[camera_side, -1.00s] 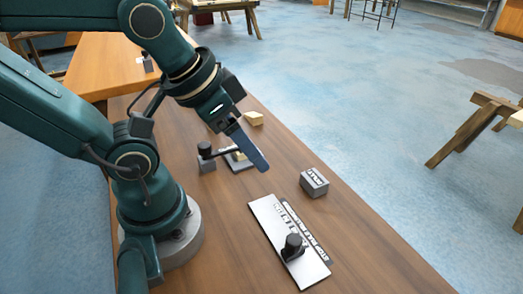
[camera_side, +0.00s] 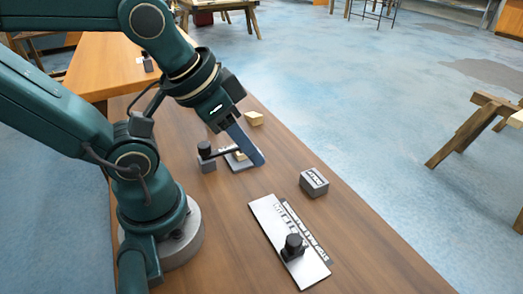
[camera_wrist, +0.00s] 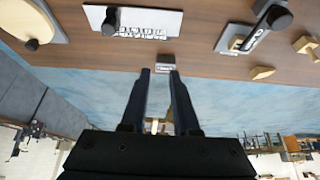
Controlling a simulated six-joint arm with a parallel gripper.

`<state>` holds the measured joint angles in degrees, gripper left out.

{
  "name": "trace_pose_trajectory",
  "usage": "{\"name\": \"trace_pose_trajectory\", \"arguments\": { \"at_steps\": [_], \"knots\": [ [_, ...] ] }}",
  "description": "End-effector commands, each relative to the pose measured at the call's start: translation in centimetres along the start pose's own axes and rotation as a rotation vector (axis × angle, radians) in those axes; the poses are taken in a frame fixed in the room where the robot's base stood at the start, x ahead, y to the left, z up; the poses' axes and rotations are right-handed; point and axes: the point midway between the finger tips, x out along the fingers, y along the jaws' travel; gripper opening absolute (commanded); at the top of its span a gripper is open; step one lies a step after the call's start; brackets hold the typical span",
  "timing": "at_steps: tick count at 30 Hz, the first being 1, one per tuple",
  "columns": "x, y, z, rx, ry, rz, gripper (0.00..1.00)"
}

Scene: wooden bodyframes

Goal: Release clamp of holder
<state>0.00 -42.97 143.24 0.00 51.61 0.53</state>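A small grey holder plate (camera_side: 240,166) lies on the table, partly hidden behind my fingers in the side view. A clamp with a black knob (camera_side: 205,148) stands at its left, with a dark bar reaching over the plate. In the wrist view the holder plate (camera_wrist: 232,40) and clamp knob (camera_wrist: 279,18) are at upper right. My gripper (camera_wrist: 160,73) is open and empty, its two fingers apart. In the side view my gripper (camera_side: 260,160) is above the table, overlapping the holder's right side; contact cannot be told.
A grey lettered block (camera_side: 314,182) sits right of the holder, near the table edge. A white lettered plate (camera_side: 272,218) with a black knob (camera_side: 292,246) lies in front. A wooden block (camera_side: 254,118) is behind the holder. Bare table lies between these things.

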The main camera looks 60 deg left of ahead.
Motion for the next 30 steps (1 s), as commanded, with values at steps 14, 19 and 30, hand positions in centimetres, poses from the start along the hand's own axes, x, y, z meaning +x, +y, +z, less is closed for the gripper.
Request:
{"name": "trace_pose_trajectory", "arguments": {
  "at_steps": [14,19,30],
  "knots": [
    [0.7,-4.1,1.4,0.693,-0.372,-0.144,0.00],
    [1.6,-5.2,1.1,0.973,-0.554,-0.172,0.00],
    [4.5,-5.4,-0.2,1.469,-0.887,-0.231,0.00]
  ]
}}
